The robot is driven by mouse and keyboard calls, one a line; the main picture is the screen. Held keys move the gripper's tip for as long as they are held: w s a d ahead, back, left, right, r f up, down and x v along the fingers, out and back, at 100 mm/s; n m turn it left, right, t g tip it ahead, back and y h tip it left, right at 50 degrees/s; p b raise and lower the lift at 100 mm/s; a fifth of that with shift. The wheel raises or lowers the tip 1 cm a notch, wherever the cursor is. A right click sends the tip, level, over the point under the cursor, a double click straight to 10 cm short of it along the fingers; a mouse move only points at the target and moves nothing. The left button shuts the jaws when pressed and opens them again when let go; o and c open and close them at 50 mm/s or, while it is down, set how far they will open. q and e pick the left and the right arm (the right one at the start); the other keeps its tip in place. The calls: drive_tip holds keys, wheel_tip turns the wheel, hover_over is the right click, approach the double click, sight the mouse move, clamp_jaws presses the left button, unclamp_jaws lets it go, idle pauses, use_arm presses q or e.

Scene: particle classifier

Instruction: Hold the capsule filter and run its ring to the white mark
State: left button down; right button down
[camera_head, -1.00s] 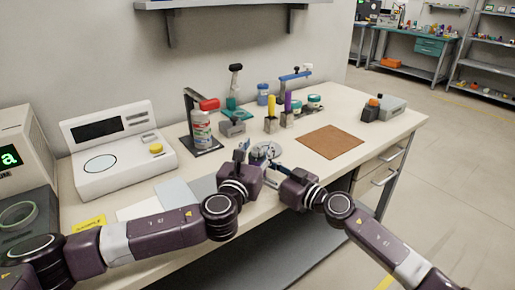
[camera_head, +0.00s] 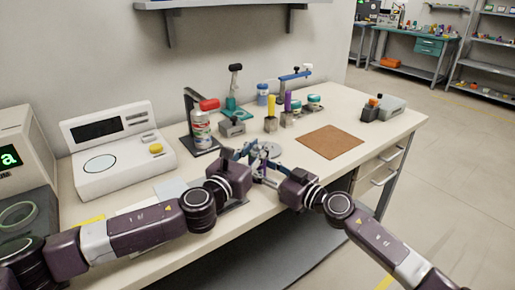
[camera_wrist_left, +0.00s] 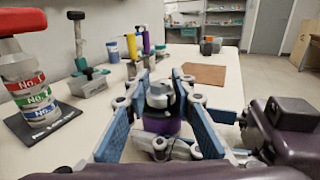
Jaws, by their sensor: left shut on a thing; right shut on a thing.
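The capsule filter (camera_wrist_left: 160,124) is upright in the left wrist view, with a purple lower body and a grey-and-white upper part that includes the ring (camera_wrist_left: 160,96). My left gripper (camera_wrist_left: 161,82) has its blue fingers on both sides of the upper part and is shut on the ring. My right gripper (camera_head: 261,172) reaches in from the right, lower down, and is shut on the body. In the head view my left gripper (camera_head: 252,150) is just above it, and the fingers largely hide the capsule. I cannot make out the white mark.
A brown mat (camera_head: 331,142) lies to the right. A stand with a red-topped can (camera_head: 201,130) and several small tools stand behind. A white instrument (camera_head: 115,145) is at the left. The bench's front edge is close to both arms.

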use_arm(q)
drive_tip(key=shift+a+m+g+h, duration=0.1)
drive_tip(key=shift+m+g+h, duration=0.9)
drive_tip(key=shift+h, duration=0.4)
drive_tip(key=c, duration=1.6)
unclamp_jaws()
drive_tip(key=shift+s, duration=0.15)
drive_tip(key=v, duration=1.1)
drive_tip(key=shift+s+a+f, duration=0.1)
drive_tip(key=shift+s+a, duration=0.15)
drive_tip(key=shift+a, duration=0.1)
use_arm(e)
drive_tip(key=c, duration=1.2)
unclamp_jaws()
